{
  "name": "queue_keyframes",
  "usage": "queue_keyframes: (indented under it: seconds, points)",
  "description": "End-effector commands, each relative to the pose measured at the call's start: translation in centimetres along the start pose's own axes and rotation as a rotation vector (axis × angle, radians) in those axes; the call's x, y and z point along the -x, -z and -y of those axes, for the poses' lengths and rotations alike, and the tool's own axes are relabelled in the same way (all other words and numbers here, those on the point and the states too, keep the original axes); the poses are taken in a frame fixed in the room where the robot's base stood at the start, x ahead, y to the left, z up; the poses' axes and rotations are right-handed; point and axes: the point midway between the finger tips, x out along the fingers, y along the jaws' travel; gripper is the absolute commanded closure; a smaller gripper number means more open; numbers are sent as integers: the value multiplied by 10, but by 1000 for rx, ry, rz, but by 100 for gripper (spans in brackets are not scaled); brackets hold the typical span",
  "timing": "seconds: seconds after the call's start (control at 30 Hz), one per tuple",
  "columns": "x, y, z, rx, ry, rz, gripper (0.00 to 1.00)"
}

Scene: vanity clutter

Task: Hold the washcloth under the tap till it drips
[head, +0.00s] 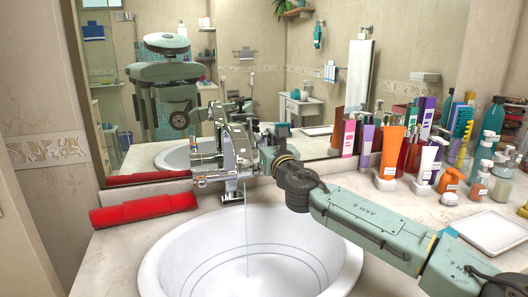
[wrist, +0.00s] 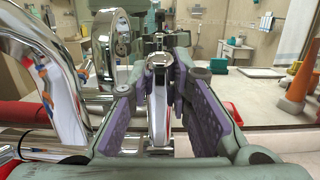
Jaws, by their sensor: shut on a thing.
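The red washcloth (head: 143,209) lies folded in a long strip on the counter, left of the basin. Part of a red thing, probably the cloth, shows at the left edge of the wrist view (wrist: 22,112). The chrome tap (head: 232,197) stands at the back of the white basin (head: 165,272). A thin pale vertical line below its spout looks like running water. My gripper (wrist: 160,75) is shut on the tap's chrome lever (wrist: 160,105), its purple pads on either side. The spout curves at the left of the wrist view. In the head view, tap and gripper overlap and the grip is unclear.
Several bottles and tubes, including an orange tube (head: 389,152), crowd the counter right of the basin. A white tray (head: 490,232) lies at the far right. A mirror (head: 270,75) stands behind the tap. Bare counter lies around the cloth.

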Motion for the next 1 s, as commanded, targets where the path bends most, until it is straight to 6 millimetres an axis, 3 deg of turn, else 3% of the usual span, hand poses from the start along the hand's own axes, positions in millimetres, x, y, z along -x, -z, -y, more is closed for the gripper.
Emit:
queue_keyframes:
  seconds: [0.07, 0.67, 0.7, 1.0]
  points:
    - [4, 9, 0, -2, -1, 34, 100]
    - [10, 0, 0, -1, 0, 102, 100]
    - [10, 0, 0, -1, 0, 102, 78]
    - [10, 0, 0, 0, 0, 101, 60]
